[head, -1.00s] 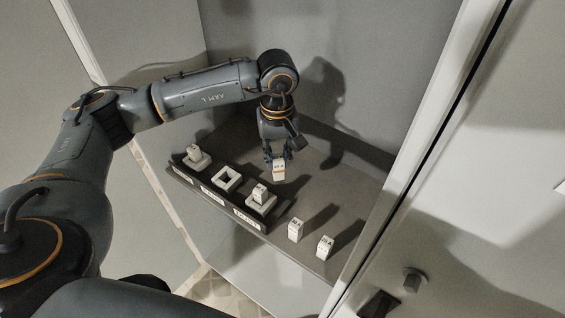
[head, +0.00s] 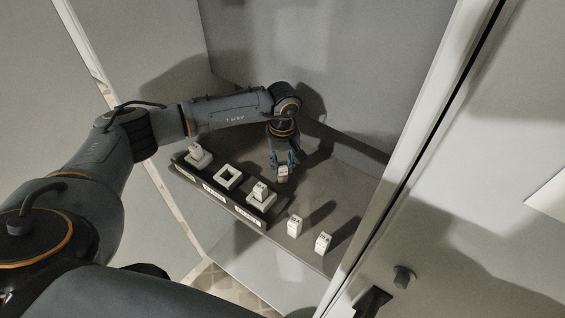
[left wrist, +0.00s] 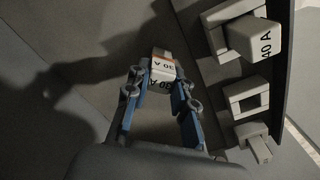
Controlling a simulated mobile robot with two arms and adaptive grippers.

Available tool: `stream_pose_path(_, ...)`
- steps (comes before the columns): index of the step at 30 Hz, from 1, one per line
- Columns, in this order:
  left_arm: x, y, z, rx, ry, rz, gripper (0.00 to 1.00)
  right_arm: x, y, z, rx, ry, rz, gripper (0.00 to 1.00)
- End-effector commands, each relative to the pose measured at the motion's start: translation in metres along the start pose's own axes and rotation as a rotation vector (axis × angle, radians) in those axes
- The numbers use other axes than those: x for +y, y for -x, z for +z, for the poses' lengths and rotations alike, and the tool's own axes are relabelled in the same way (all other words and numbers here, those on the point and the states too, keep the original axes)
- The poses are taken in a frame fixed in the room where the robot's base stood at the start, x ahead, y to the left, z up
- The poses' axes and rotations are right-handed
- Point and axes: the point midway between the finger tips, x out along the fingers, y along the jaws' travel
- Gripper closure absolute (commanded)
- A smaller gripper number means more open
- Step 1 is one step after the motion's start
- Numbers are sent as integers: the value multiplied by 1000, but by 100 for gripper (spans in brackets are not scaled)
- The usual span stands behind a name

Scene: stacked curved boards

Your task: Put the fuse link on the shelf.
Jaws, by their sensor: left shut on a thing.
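The fuse link (head: 283,171), a small white block, is between the fingers of my left gripper (head: 283,165). In the left wrist view the fuse link (left wrist: 162,70) shows a "30 A" label and a reddish line, with the blue-grey fingers of the left gripper (left wrist: 160,95) shut on it. It is at or just above the dark shelf (head: 325,175), behind the row of holders; I cannot tell whether it touches. An empty square holder (head: 228,178) stands in the middle of the row. My right gripper is not in view.
Holders with white blocks stand at the left (head: 199,156) and right (head: 261,194) of the row; the right block (left wrist: 264,42) reads "40 A". Two loose white blocks (head: 295,226) (head: 323,243) stand at the shelf's right. Cabinet walls enclose the shelf.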

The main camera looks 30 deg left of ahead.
Motion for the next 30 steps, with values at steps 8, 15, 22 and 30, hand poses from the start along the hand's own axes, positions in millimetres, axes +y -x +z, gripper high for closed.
stream_pose_path(8, 0, -3, 0, 0, 0, 0, 53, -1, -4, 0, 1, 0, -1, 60)
stream_pose_path(15, 0, -2, 0, 0, 1, 0, 53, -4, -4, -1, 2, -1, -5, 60)
stream_pose_path(22, 1, 12, -1, 2, 0, 3, 53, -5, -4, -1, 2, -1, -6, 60)
stream_pose_path(30, 1, 69, -1, 5, 0, 4, 53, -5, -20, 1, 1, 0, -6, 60)
